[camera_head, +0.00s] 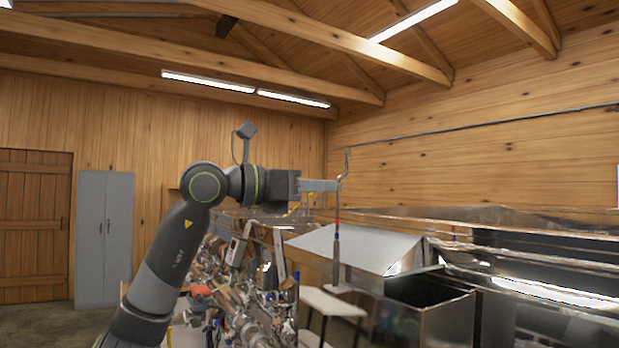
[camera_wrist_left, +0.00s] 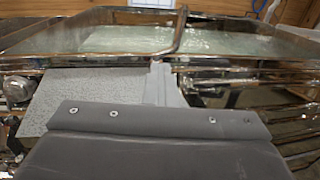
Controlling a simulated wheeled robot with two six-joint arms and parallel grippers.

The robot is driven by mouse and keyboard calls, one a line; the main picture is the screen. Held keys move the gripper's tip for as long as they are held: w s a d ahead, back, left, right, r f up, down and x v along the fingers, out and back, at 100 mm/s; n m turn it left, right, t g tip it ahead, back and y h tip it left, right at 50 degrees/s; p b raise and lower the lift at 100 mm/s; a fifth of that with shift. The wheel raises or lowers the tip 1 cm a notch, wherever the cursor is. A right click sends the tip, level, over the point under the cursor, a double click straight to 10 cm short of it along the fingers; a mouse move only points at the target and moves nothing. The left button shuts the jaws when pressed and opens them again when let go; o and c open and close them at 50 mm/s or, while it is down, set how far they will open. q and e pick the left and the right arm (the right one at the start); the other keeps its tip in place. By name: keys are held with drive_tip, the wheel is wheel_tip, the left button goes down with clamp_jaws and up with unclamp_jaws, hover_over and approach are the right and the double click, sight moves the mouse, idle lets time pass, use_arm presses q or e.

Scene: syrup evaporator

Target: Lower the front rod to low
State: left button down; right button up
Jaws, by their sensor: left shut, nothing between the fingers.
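The front rod (camera_head: 337,245) is thin and upright, with a hooked top and a red and a blue mark above a thicker dark lower part. It hangs at the front left of the metal evaporator. My left gripper (camera_head: 336,186) reaches in from the left at the height of the rod's upper part. Its fingers are shut and empty, and their tips overlap the rod in the head view; I cannot tell if they touch it. In the left wrist view the shut fingers (camera_wrist_left: 160,72) point at a bent metal rod (camera_wrist_left: 180,28). My right gripper is not in view.
The metal evaporator pans (camera_head: 540,275) fill the right side, with an open metal box (camera_head: 430,315) at the front and a sloping metal hood (camera_head: 352,246). Cluttered pipes and valves (camera_head: 245,315) stand below my left arm. A grey cabinet (camera_head: 104,238) stands at the back left.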

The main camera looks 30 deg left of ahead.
use_arm(q)
drive_tip(key=shift+w+a+f, duration=0.1)
drive_tip(key=shift+w+f, duration=0.1)
drive_tip(key=shift+w, duration=0.05)
